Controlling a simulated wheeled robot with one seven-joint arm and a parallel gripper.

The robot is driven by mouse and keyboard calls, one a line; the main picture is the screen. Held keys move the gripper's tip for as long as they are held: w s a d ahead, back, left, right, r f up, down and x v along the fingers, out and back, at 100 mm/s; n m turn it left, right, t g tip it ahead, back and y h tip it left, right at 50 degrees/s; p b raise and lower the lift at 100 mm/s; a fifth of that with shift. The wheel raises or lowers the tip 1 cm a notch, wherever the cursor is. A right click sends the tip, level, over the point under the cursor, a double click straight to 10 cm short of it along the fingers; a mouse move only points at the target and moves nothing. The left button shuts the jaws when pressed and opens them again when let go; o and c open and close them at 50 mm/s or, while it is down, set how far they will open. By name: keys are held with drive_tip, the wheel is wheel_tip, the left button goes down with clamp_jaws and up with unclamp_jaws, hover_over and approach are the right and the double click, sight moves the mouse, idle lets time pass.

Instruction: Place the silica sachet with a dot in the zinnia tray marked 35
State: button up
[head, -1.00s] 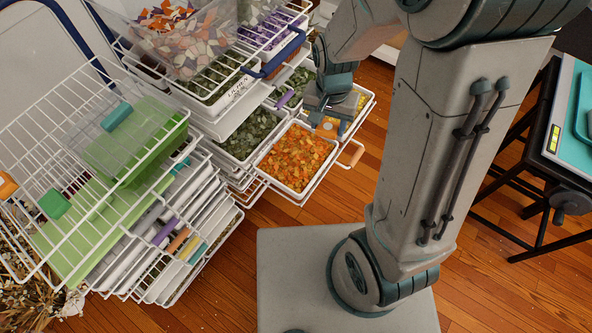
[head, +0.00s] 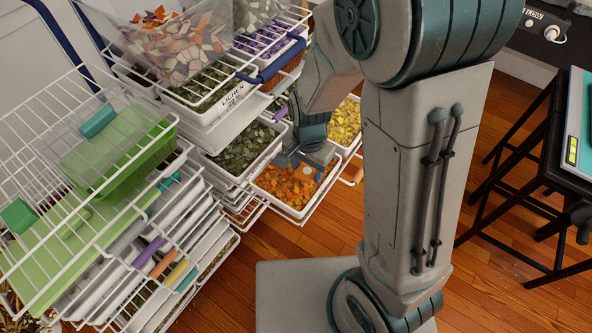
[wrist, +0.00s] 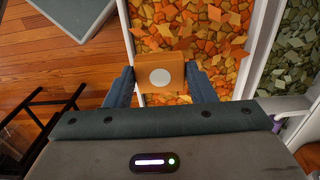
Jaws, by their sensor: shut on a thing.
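An orange sachet with a pale round dot (wrist: 160,77) is held between the two fingers of my gripper (wrist: 160,88) in the wrist view. My gripper (head: 304,160) is over the far part of a white tray (head: 277,204) of orange petals in the head view. The same tray's white wall (wrist: 253,55) shows in the wrist view, with petals directly beyond the sachet. The sachet looks to be above the petals; the exact gap cannot be told. No number 35 is readable on any tray.
A tray of green leaves (head: 237,151) is left of the orange one, and yellow petals (head: 345,121) lie behind it. A tray labelled lichen (head: 228,98) sits higher. Wire racks (head: 90,150) crowd the left. A black-legged table (head: 520,180) stands right.

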sight(297, 170)
drive_tip(key=w+f, duration=0.1)
drive_tip(key=w+a+f, duration=0.2)
drive_tip(key=w, duration=0.1)
drive_tip(key=shift+a+b, duration=0.1)
drive_tip(key=shift+b, duration=0.2)
drive_tip(key=shift+w+f+b, duration=0.1)
drive_tip(key=shift+f+b, duration=0.5)
drive_tip(key=shift+f, duration=1.35)
drive_tip(key=shift+f, duration=0.1)
drive_tip(key=shift+f, duration=0.15)
drive_tip(key=o, duration=1)
drive_tip(key=shift+c, duration=0.2)
wheel_tip(297, 170, up, 13)
drive_tip(key=p, duration=0.3)
drive_tip(key=shift+f, duration=0.2)
